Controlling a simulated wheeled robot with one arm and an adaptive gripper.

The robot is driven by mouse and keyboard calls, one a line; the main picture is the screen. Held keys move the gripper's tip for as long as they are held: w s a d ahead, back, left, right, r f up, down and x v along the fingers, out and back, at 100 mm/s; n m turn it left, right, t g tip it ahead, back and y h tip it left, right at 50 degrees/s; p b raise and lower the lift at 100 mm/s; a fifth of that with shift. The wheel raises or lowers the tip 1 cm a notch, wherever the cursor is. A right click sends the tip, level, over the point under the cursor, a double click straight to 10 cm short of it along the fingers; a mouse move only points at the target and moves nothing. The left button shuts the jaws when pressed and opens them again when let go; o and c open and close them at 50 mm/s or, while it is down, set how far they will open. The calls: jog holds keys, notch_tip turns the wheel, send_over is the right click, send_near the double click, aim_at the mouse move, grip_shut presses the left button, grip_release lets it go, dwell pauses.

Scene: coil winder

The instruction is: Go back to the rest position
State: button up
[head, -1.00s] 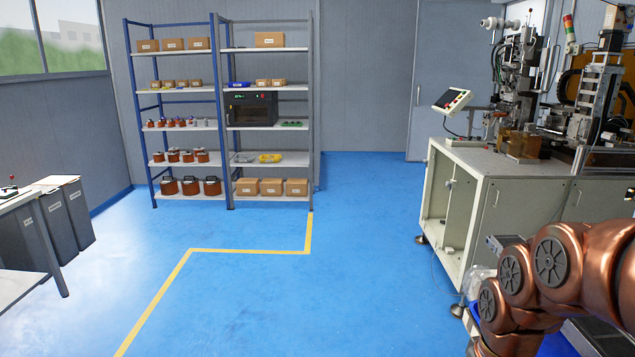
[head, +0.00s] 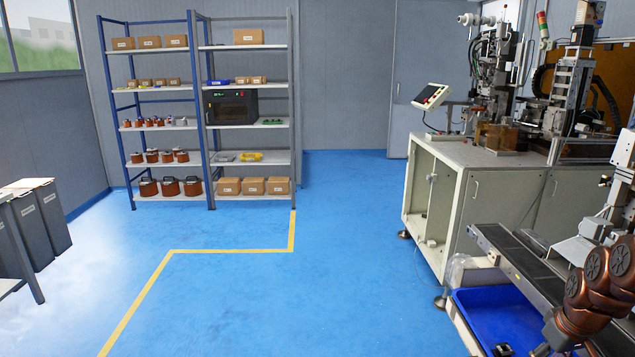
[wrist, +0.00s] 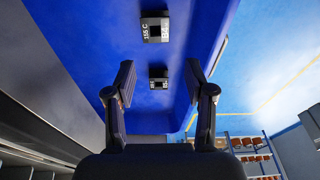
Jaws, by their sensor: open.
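My gripper (wrist: 160,90) shows in the wrist view with its two dark fingers spread apart and nothing between them. Past the fingertips lies the inside of a blue bin (wrist: 215,25), with two small dark parts with white labels in it, a nearer-looking larger one (wrist: 155,27) and a smaller one (wrist: 158,77). In the head view the blue bin (head: 487,312) stands on the right, beside my copper-coloured arm. My gripper is hidden or too unclear to make out in the head view.
A conveyor (head: 515,255) runs beside the blue bin. The coil winder's cabinet (head: 480,205) stands behind it on the right. A shelf rack (head: 205,125) stands at the back, and grey bins (head: 40,225) are at the left. The blue floor (head: 330,250) in the middle is clear.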

jog(key=shift+d+f+b, duration=0.15)
jog(key=shift+f+b, duration=0.75)
jog(key=shift+f, duration=1.4)
jog(key=shift+d+f+b, duration=0.15)
jog(key=shift+f+b, duration=0.7)
jog(key=shift+f, duration=1.45)
jog(key=shift+c, duration=0.3)
jog(key=c, duration=0.7)
jog(key=shift+r, duration=0.15)
jog(key=shift+c, duration=0.2)
